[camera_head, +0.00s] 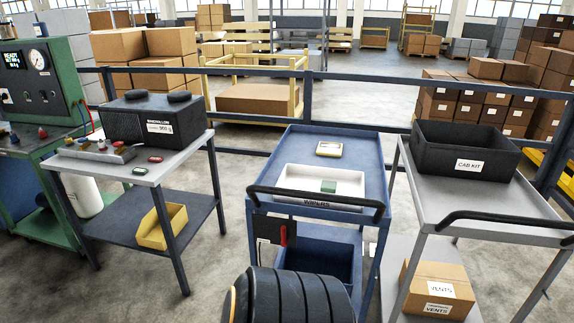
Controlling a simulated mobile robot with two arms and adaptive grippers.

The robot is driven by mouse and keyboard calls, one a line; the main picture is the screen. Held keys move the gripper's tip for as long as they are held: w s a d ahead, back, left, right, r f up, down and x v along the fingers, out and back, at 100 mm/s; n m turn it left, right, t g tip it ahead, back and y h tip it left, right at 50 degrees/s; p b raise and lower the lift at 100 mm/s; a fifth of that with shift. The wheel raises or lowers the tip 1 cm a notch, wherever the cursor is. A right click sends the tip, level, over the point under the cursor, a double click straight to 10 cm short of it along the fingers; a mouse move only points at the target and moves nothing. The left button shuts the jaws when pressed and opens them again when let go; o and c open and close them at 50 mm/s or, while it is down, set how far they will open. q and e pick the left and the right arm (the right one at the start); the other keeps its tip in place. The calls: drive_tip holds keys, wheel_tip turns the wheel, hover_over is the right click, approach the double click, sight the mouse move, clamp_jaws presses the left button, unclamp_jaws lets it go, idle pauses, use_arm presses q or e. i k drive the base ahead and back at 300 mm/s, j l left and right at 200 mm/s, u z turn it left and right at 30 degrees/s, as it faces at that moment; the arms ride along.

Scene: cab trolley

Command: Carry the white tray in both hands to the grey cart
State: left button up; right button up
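The white tray (345,181) sits on the top of the blue cart (372,146) at the centre, close behind the cart's dark handle. A small green block (328,187) lies in the tray. The grey cart (437,196) stands to the right of the blue cart, with a narrow gap between them. A black crate (434,151) labelled CAB KIT sits on the far part of its top; the nearer part is bare. Neither of my grippers is in view.
A grey-topped table (170,172) with a dark box (153,118) stands left. A cardboard box (438,289) is on the grey cart's lower shelf. A dark rail (270,153) runs behind. Floor between table and blue cart is clear.

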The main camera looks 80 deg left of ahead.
sight(483, 210)
drive_tip(key=u, duration=2.5)
drive_tip(key=i+j, duration=0.15)
drive_tip(key=i, duration=0.6)
drive_tip(key=l+z, duration=0.05)
